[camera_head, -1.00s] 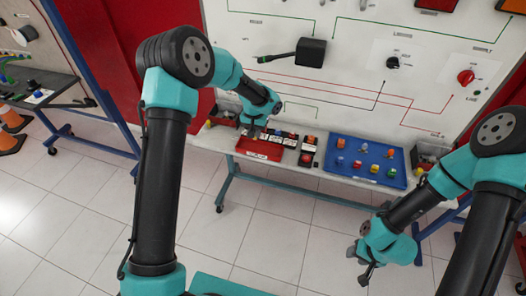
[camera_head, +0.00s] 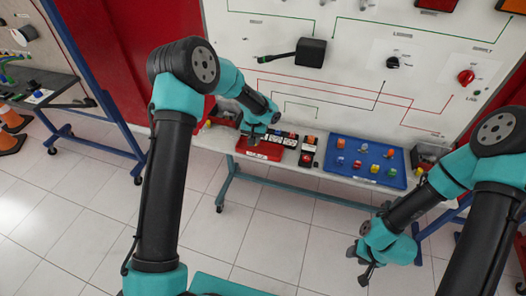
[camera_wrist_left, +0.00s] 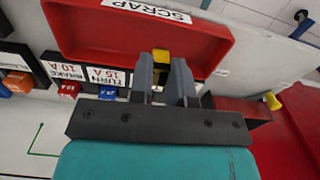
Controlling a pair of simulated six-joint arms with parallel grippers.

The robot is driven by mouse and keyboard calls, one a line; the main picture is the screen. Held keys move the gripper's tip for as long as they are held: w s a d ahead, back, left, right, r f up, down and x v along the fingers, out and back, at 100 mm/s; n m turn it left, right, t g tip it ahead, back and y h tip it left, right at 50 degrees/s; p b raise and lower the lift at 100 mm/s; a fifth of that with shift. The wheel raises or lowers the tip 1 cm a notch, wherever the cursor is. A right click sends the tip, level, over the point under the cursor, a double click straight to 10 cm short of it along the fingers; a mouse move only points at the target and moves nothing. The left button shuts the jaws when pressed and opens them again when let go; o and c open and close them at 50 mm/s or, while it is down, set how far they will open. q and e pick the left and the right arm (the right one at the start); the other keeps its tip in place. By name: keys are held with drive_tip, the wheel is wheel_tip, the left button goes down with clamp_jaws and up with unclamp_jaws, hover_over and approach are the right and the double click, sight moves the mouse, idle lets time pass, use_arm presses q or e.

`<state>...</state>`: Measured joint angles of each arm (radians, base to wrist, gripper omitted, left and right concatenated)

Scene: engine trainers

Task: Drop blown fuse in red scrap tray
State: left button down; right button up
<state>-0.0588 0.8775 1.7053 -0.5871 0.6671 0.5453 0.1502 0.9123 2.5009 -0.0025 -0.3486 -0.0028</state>
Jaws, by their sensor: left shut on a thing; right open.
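The red scrap tray (camera_head: 264,153), labelled SCRAP, lies at the left end of the bench; its inside and rim (camera_wrist_left: 215,45) fill the top of the left wrist view. My left gripper (camera_head: 253,139) is at the tray in the head view. In the left wrist view its fingers (camera_wrist_left: 163,68) are shut on a yellow fuse (camera_wrist_left: 161,55), which shows between the tips against the red tray. The fuse's height above the tray floor is hard to tell. My right gripper (camera_head: 365,268) is open and empty, in front of the bench and low.
Fuse holders labelled BRAKE 10 A (camera_wrist_left: 65,72) and TURN 15 A stand beside the tray, with red (camera_wrist_left: 68,89) and blue (camera_wrist_left: 108,93) fuses near them. A blue tray (camera_head: 347,167) with several coloured fuses is to the right. An upright wiring panel (camera_head: 350,90) stands behind the bench.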

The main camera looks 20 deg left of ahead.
use_arm(q)
drive_tip(key=shift+f, duration=0.7)
drive_tip(key=c, duration=1)
unclamp_jaws()
drive_tip(key=shift+r, duration=0.1)
wheel_tip(320, 180, up, 17)
drive_tip(key=shift+r, duration=0.15)
